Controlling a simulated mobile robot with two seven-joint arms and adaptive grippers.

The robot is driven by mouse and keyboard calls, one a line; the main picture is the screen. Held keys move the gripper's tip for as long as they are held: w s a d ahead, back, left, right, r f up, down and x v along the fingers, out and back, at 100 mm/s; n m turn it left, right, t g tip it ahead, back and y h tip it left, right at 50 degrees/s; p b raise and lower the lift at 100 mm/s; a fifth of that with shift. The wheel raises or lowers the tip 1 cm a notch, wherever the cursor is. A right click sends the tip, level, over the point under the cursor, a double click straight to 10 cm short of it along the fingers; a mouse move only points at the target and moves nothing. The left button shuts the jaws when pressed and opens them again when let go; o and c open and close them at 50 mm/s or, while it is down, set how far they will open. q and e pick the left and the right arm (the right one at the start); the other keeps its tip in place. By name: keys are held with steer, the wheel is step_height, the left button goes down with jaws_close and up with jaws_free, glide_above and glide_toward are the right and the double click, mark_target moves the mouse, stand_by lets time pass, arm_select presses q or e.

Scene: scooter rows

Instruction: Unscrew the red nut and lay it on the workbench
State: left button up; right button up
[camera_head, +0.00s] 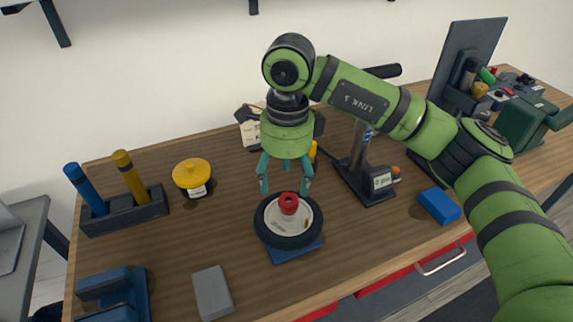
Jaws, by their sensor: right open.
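The red nut (288,203) sits at the centre of a small wheel (271,234) with a black tyre and pale hub. The wheel lies flat on a blue base (296,251) on the wooden workbench (180,249). My right gripper (284,190) points down just above the wheel. Its teal fingers are spread to either side above the nut, open and empty. My left gripper is not in view.
A yellow-lidded jar (192,175) and a black holder (125,211) with blue and yellow handles stand to the left. A grey block (212,293) lies in front.

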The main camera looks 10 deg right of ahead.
mark_target(288, 202)
steer(key=shift+w+d+r, duration=0.1)
steer(key=shift+d, duration=0.25)
steer(key=shift+f, duration=0.3)
step_height(288, 202, down, 5)
steer(key=shift+r+p, duration=0.15)
steer(key=shift+p, duration=1)
steer(key=shift+f, duration=0.8)
